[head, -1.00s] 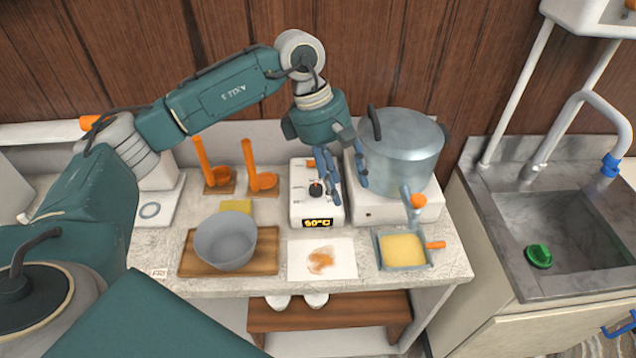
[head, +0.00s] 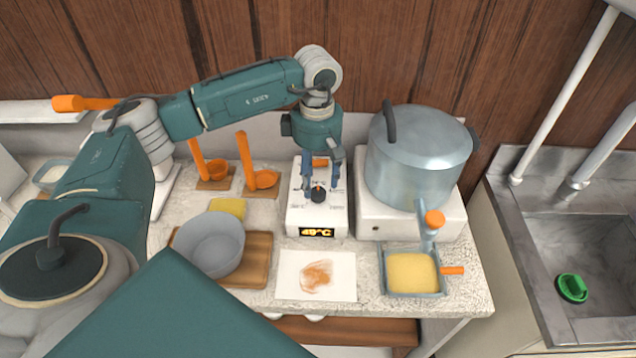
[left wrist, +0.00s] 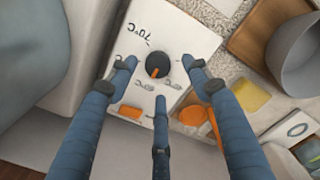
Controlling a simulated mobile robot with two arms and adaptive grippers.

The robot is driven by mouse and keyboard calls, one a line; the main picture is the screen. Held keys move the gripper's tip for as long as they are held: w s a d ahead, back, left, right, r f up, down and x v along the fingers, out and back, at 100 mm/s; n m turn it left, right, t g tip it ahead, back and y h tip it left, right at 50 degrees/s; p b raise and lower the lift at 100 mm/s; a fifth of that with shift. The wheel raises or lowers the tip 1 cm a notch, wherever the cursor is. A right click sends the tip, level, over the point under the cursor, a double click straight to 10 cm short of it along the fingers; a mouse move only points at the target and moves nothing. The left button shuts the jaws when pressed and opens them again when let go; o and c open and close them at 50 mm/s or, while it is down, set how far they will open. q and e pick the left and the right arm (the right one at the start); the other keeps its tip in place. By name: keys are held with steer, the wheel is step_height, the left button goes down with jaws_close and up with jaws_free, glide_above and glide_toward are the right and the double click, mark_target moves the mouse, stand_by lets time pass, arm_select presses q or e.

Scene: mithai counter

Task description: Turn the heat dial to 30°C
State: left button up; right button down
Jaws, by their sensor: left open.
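The heat dial (head: 318,194) is a dark round knob with an orange pointer on a white control box (head: 303,222). The display (head: 317,232) on the box's front reads about 49°C. In the left wrist view the dial (left wrist: 157,67) shows between my fingertips, with printed temperature marks around it, one reading 70°C. My left gripper (head: 320,178) points down over the box, its blue fingers open on either side of the dial. Whether they touch it I cannot tell. In the left wrist view a third finger of my left gripper (left wrist: 160,68) reaches near the dial. My right gripper is out of view.
A large lidded pot (head: 418,160) on a white burner (head: 445,212) stands close right of the box. Left are orange ladles (head: 262,180), a yellow block (head: 229,208) and a grey bowl (head: 209,245). A stained sheet (head: 290,286) and yellow-filled tray (head: 412,293) lie in front.

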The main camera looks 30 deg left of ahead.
mark_target(318, 191)
arm_select(q)
steer(key=f, duration=0.2)
steer(key=shift+w+f+p, duration=0.2)
steer(key=shift+f+p, duration=0.1)
steer(key=shift+f, duration=0.6)
steer(key=c, duration=1.2)
steer(key=shift+o, duration=0.2)
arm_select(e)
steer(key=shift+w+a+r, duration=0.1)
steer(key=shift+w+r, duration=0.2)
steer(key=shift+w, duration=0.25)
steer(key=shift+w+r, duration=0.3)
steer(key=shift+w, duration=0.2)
